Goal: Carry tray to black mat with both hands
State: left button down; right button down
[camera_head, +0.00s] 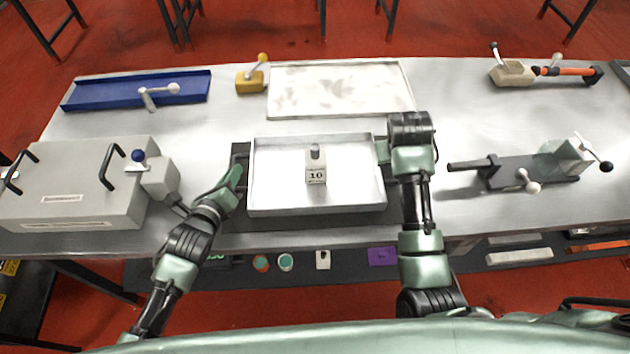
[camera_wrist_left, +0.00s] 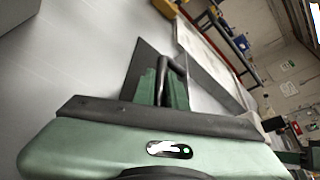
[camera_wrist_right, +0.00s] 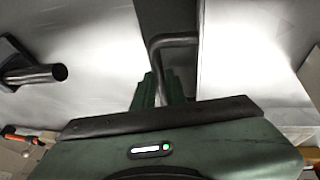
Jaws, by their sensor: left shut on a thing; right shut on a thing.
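A silver metal tray (camera_head: 268,180) lies level over the black mat (camera_head: 330,226), whose edges show around its left, right and front sides. A small pale weight block marked 10 (camera_head: 316,172) stands upright in the tray. My left gripper (camera_head: 237,176) is shut on the tray's left side handle, a dark bar (camera_wrist_left: 173,66) clear in the left wrist view. My right gripper (camera_head: 384,151) is shut on the right side handle (camera_wrist_right: 172,40). I cannot tell whether the tray touches the mat or hangs slightly above it.
A grey case (camera_head: 70,190) with black handles stands at the left. A blue tray (camera_head: 130,92), a yellow lever block (camera_head: 251,78) and a pale flat plate (camera_head: 340,90) lie behind. A clamp fixture (camera_head: 530,170) stands right, with bare table between it and my right arm.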

pick_arm(q)
jog(key=shift+f+b, duration=0.45)
jog(key=shift+f, duration=0.05)
pick_arm(e)
jog(key=shift+f, duration=0.55)
pick_arm(q)
jog(key=c, duration=1.9)
grip_release()
jog(key=shift+f, duration=0.3)
pick_arm(e)
jog(key=c, duration=1.9)
grip_release()
jog(key=shift+f, duration=0.25)
pick_arm(q)
jog(key=o, duration=0.4)
jog(key=shift+r, duration=0.15)
pick_arm(e)
jog(key=o, duration=0.4)
jog(key=shift+r, duration=0.15)
pick_arm(q)
jog(key=shift+o, duration=0.2)
jog(key=shift+s, duration=0.1)
pick_arm(e)
jog(key=shift+o, duration=0.2)
jog(key=shift+s, duration=0.1)
jog(key=shift+r, duration=0.1)
